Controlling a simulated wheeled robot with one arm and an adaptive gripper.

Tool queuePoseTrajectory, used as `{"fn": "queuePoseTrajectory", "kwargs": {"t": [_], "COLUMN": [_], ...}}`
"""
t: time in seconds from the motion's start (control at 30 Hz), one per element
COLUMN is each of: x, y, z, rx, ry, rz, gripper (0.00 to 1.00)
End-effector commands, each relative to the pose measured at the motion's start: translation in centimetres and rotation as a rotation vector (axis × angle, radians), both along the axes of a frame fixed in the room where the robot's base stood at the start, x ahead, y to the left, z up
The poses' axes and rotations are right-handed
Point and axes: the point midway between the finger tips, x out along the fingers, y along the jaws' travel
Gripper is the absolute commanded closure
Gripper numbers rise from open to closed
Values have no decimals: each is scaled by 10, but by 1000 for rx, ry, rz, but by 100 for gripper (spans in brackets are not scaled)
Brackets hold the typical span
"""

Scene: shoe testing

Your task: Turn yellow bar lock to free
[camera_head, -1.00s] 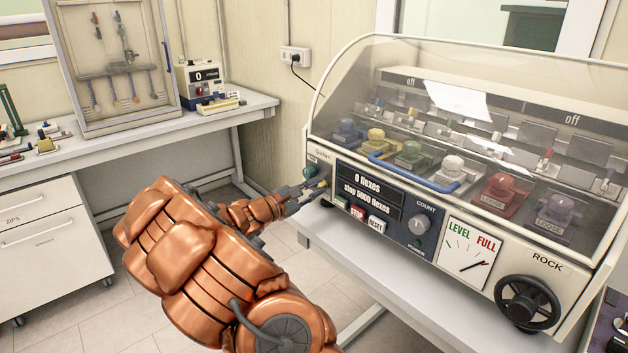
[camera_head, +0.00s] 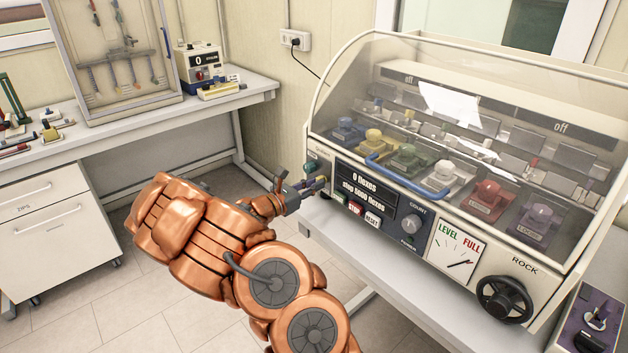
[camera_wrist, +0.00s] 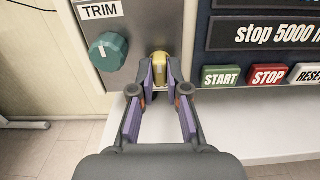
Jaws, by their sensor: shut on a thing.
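The yellow bar lock (camera_wrist: 160,66) is a small upright yellow piece on the grey left end of the machine's front panel, seen in the wrist view. My gripper (camera_wrist: 161,84) is shut on it, with one purple-padded finger on each side. The fingers hide part of its sides, and no lock or free marking is readable. In the head view my gripper (camera_head: 318,184) is at the left front corner of the machine (camera_head: 326,147), and the bar lock cannot be made out there.
A teal TRIM knob (camera_wrist: 108,51) is close to the left of my fingers. The green START (camera_wrist: 221,77) and red STOP (camera_wrist: 267,75) buttons are to the right. A clear cover (camera_head: 400,85) with a blue handle (camera_head: 420,180) encloses several coloured shoe stations.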

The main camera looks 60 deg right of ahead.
Motion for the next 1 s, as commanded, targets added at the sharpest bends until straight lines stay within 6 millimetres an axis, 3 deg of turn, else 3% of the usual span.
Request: {"fn": "queuePoseTrajectory", "kwargs": {"t": [0.57,0.6,0.8,1.0], "x": [-1,-1,0,0], "y": [0,0,0,0], "z": [-2,-2,-1,-1], "rx": [12,12,11,10], "ry": [32,32,31,32], "rz": [-2,-2,-1,-1], "gripper": [100,83,62,60]}}
